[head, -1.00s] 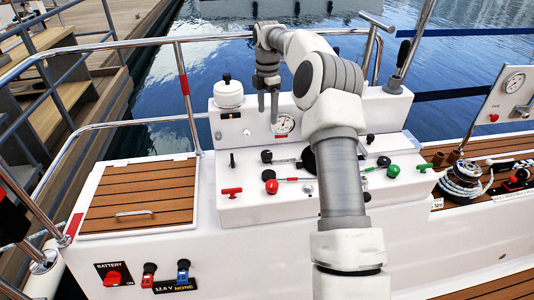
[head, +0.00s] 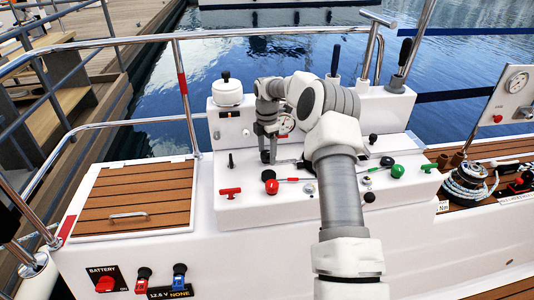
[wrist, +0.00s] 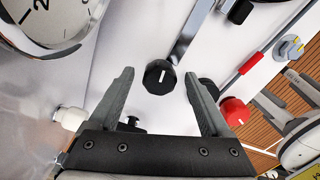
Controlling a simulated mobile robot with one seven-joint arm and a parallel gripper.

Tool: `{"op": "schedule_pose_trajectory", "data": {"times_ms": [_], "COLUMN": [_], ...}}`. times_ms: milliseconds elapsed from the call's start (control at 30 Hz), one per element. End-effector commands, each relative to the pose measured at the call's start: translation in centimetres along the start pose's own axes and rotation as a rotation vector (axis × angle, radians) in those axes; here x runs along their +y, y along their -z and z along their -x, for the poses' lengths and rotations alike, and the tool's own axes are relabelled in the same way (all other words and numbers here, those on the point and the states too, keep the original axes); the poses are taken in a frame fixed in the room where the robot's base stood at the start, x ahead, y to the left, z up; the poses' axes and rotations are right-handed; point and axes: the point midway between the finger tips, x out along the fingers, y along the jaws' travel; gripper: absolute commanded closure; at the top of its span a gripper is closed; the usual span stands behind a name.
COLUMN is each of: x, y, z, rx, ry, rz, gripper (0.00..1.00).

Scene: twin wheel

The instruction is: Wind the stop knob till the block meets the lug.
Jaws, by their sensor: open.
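A black knob with a white line (wrist: 160,77) shows in the wrist view between my gripper's two fingers (wrist: 160,76), with gaps on both sides. In the head view my gripper (head: 267,149) points down at the console, with a black knob (head: 265,157) at its fingertips. My gripper is open and empty. I cannot tell how far the fingertips reach down beside the knob. A flat metal bar (wrist: 192,30) runs beyond the knob in the wrist view. I cannot make out the block or the lug for certain.
A red knob (wrist: 235,111) stands right of my right finger, and a white knob (wrist: 70,118) stands left. A round gauge (wrist: 42,20) is close at upper left. The console also bears a red ball (head: 271,187), a green ball (head: 397,171) and a red T-handle (head: 230,192).

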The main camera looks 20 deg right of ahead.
Motion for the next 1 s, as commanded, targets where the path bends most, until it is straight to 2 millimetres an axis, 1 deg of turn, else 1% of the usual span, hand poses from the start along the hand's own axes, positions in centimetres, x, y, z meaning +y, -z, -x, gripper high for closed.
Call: {"op": "schedule_pose_trajectory", "data": {"times_ms": [233, 267, 300, 467, 500, 567, 700, 1000], "x": [0.01, 0.01, 0.01, 0.01, 0.01, 0.01, 0.01, 0.0], "y": [-0.01, -0.01, -0.01, -0.01, -0.01, -0.01, -0.01, -0.01], "z": [-0.09, -0.08, -0.08, -0.06, -0.06, -0.05, -0.04, 0.08], "rx": [0.0, 0.0, 0.0, 0.0, 0.0, 0.0, 0.0, -0.001], "ry": [0.0, 0.0, 0.0, -0.001, -0.001, 0.0, 0.0, 0.0], "rz": [0.0, 0.0, 0.0, 0.0, 0.0, 0.0, 0.0, -0.03], "gripper": [0.19, 0.2, 0.28, 0.56, 0.64, 0.74, 0.99, 1.0]}}
